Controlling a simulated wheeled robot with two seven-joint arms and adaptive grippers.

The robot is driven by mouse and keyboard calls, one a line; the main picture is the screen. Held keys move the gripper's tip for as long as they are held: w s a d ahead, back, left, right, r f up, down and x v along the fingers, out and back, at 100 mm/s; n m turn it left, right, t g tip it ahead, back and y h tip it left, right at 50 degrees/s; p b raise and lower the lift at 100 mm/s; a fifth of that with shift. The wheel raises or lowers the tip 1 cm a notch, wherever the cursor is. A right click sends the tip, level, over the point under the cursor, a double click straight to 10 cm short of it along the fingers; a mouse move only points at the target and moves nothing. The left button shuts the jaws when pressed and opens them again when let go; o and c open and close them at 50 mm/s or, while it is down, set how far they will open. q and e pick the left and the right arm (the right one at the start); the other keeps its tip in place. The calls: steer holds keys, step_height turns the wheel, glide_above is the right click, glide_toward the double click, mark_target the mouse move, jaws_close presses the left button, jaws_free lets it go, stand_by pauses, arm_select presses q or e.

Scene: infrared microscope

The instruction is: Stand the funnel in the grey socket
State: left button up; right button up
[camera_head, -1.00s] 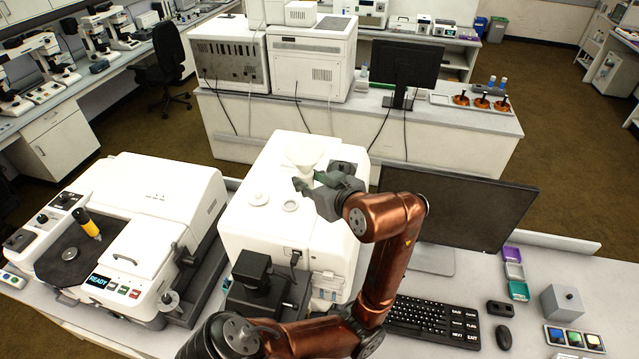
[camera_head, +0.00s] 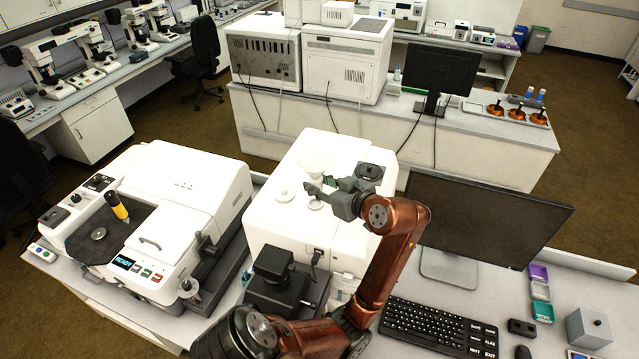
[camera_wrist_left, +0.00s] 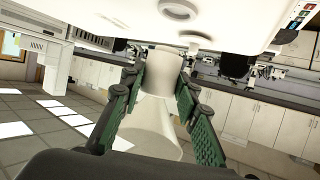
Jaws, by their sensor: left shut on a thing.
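The white funnel (camera_head: 313,161) is above the white instrument (camera_head: 300,240), wide mouth up. My left gripper (camera_head: 318,188) is shut on it. In the left wrist view, which is upside down, the two green-padded fingers grip the funnel (camera_wrist_left: 152,125) at its narrower part, with the stem pointing to the instrument top. The stem appears clear of the surface. A round ring with a grey centre (camera_head: 316,204), likely the grey socket, lies on the instrument top just below the gripper; it also shows in the wrist view (camera_wrist_left: 176,8). My right gripper is out of view.
A white round lid (camera_head: 283,195) lies left of the ring. A dark square fitting with a round top (camera_head: 370,171) sits behind the gripper to the right. A monitor (camera_head: 488,215) stands right of the arm, and another white instrument (camera_head: 190,190) stands left.

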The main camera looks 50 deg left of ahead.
arm_select(q)
steer(key=shift+f+b, duration=0.95)
steer(key=shift+f, duration=0.55)
steer(key=shift+f+b, duration=0.6)
steer(key=shift+f, duration=0.15)
steer(key=shift+f, duration=0.2)
steer(key=o, duration=1.2)
steer(key=shift+o, duration=0.2)
steer(key=shift+o, duration=0.7)
steer(key=shift+o, duration=1.3)
